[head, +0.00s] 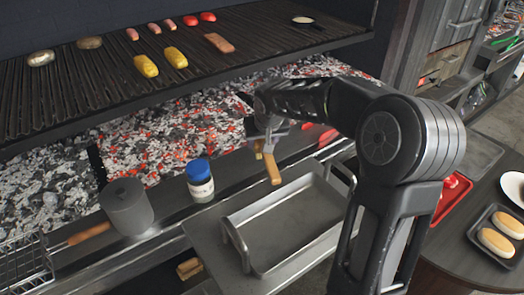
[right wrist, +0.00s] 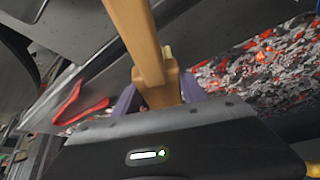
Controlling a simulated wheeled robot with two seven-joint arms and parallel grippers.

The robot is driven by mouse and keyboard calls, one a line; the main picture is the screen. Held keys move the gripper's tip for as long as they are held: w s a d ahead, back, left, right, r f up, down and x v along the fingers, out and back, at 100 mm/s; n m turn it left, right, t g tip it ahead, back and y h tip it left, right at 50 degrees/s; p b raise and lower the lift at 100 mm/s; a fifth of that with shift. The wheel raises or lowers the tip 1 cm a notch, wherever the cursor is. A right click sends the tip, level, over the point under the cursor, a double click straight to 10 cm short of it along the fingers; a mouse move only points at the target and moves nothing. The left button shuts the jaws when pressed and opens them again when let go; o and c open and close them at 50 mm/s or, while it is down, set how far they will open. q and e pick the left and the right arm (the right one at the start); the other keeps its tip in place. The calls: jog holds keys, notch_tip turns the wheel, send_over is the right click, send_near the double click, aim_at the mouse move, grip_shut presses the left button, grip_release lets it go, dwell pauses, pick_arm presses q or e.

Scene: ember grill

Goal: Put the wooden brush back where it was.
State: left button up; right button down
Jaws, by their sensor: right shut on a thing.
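The wooden brush (head: 272,168) is in my right gripper (head: 265,135), above the back edge of the metal tray. Its light wooden end points down toward the tray, and my arm and gripper partly hide the rest. In the right wrist view the right gripper's purple fingers (right wrist: 158,92) are shut on the brush (right wrist: 137,38), whose long wooden part runs up out of the picture. My left gripper is not in view.
The metal tray (head: 231,221) stands in front of the hot coals (head: 165,140). A blue-lidded jar (head: 200,182) and a grey pot (head: 127,207) stand left of it. The grill grate (head: 105,88) holds food above. A bun tray (head: 475,228) lies at right.

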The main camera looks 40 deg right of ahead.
jog(key=shift+f, duration=1.85)
jog(key=shift+f+b, duration=0.5)
jog(key=c, duration=0.6)
grip_release()
jog(key=shift+r, duration=0.1)
jog(key=shift+c, duration=0.2)
jog(key=shift+r, duration=0.1)
jog(key=shift+r+p, duration=0.6)
jog(key=shift+p, duration=0.25)
jog(key=b+v, duration=0.1)
jog(key=v, duration=1)
jog(key=shift+s+a+r, duration=0.1)
jog(key=shift+s, duration=0.15)
